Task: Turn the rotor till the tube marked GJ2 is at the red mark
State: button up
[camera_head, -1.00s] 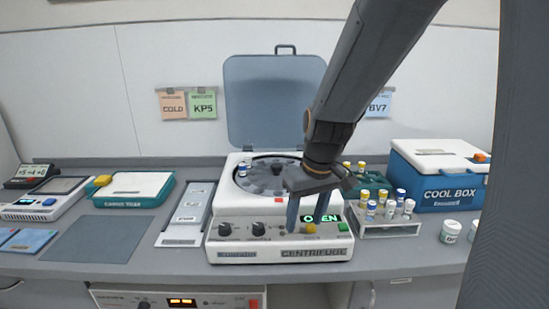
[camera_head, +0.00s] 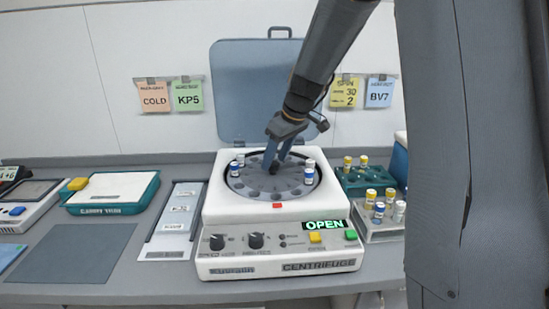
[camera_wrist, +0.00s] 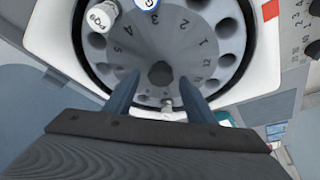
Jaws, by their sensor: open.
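The centrifuge (camera_head: 215,210) stands open, with its dark grey rotor (camera_head: 262,186) showing. The red mark (camera_head: 277,205) is on the front rim, and shows at top right in the wrist view (camera_wrist: 270,10). Small capped tubes sit at the rotor's left (camera_head: 234,169) and right (camera_head: 309,176). In the wrist view, one white-capped tube (camera_wrist: 102,16) seems to read PQ9. A blue-ringed cap (camera_wrist: 148,4) is cut off by the top edge, its label unclear. I cannot make out GJ2. My gripper (camera_head: 277,160) is open over the rotor centre, fingers either side of the hub (camera_wrist: 160,73).
The raised lid (camera_head: 262,85) stands behind the rotor. A rack of tubes (camera_head: 380,228) and a green rack (camera_head: 360,182) are close on the right. A tray (camera_head: 172,222) and grey mat (camera_head: 75,252) lie left.

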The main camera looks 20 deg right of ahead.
jog(key=shift+w+a+f, duration=0.15)
jog(key=shift+f, duration=0.4)
grip_shut()
